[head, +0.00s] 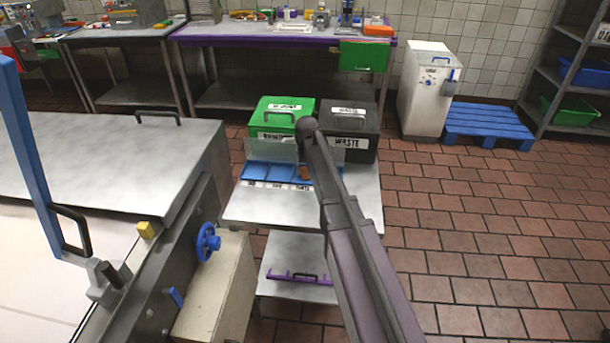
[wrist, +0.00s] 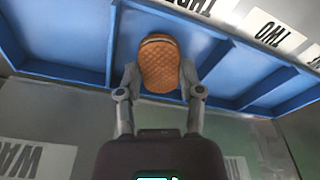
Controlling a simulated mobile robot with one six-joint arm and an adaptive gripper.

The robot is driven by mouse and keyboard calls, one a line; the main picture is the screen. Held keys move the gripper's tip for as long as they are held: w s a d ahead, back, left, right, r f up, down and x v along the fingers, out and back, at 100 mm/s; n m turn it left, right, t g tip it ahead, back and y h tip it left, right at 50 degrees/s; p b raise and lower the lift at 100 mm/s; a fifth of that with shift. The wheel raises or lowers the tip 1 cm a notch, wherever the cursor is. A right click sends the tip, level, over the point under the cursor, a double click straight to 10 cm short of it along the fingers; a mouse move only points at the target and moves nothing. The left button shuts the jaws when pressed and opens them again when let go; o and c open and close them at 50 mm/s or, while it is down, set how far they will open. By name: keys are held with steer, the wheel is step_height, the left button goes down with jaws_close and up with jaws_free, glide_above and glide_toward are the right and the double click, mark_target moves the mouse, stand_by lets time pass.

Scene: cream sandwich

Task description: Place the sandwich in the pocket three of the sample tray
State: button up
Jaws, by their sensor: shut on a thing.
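The sandwich (wrist: 160,62) is a brown oval with a waffle-patterned face. In the wrist view my gripper (wrist: 158,78) has its two fingers shut on the sandwich's sides. I cannot tell whether the sandwich touches the pocket floor. In the head view the tray (head: 257,172) sits on a metal stand, its labels along the front edge.
A green bin (head: 275,118) and a dark waste bin (head: 358,140) stand right behind the tray. The metal stand (head: 260,208) has bare room in front of it. A large steel counter (head: 110,160) lies to the left. Open tiled floor is to the right.

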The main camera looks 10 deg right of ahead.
mark_target(306, 175)
steer(key=shift+f, duration=0.15)
steer(key=shift+f, duration=0.1)
steer(key=o, duration=0.5)
steer(key=shift+r, duration=0.2)
step_height(306, 175, up, 12)
steer(key=s+p, duration=0.1)
steer(key=p, duration=1.1)
steer(key=shift+s, duration=0.2)
steer(key=shift+s+f, duration=0.1)
stand_by(0.6)
steer(key=s+m+g, duration=0.1)
steer(key=s, duration=2.6)
steer(key=shift+s, duration=0.25)
